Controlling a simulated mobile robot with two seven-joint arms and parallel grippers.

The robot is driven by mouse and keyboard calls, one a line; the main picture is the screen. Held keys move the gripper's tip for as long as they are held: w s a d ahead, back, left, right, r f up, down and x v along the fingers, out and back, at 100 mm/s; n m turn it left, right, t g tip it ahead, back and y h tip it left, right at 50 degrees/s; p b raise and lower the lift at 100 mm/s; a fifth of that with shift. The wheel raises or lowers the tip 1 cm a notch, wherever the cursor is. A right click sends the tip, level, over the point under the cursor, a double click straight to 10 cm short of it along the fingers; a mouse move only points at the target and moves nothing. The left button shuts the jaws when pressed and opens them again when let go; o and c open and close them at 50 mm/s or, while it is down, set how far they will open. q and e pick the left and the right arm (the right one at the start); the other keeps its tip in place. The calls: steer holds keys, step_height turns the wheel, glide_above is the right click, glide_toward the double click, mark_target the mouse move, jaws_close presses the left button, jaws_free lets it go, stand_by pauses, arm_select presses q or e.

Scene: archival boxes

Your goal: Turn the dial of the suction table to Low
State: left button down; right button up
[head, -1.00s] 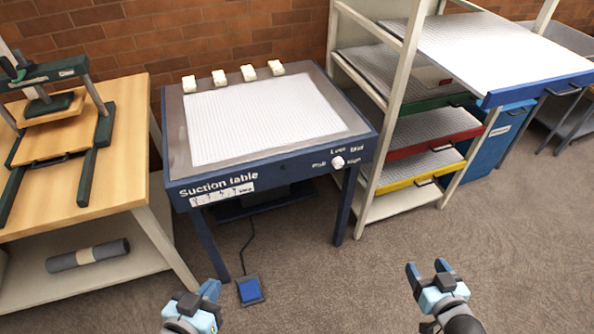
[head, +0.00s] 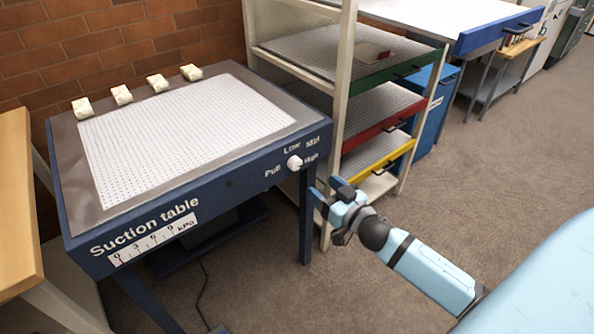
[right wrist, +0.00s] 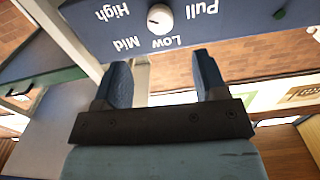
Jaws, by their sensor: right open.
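The suction table (head: 222,187) is dark blue with a white perforated top and stands at the left in the head view. Its white dial (head: 294,162) is on the front face near the right corner, ringed by the labels Pull, Low, Mid and High. My right gripper (head: 324,192) is just right of and below the dial, open and empty. In the right wrist view the dial (right wrist: 160,18) shows upside down, beyond and above the gap between the open fingers (right wrist: 162,70), not touched. A small dark mark shows on it; its exact setting is hard to tell. My left gripper is out of view.
A rack (head: 346,82) with green, red and yellow-fronted shelves stands close to the table's right side. Several white blocks (head: 121,95) lie along the table's back edge. A wooden bench (head: 15,200) is at the left. The floor in front is clear.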

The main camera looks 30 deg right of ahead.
mark_target(297, 167)
steer(key=w, duration=0.5)
steer(key=w+b, duration=0.1)
steer(key=w, duration=0.2)
steer(key=shift+w+a, duration=0.35)
steer(key=shift+w, duration=0.4)
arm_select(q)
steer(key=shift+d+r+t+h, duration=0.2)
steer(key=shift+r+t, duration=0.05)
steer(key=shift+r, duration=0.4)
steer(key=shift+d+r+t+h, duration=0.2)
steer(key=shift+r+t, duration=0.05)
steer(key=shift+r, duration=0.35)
arm_select(e)
steer(key=c, duration=0.9)
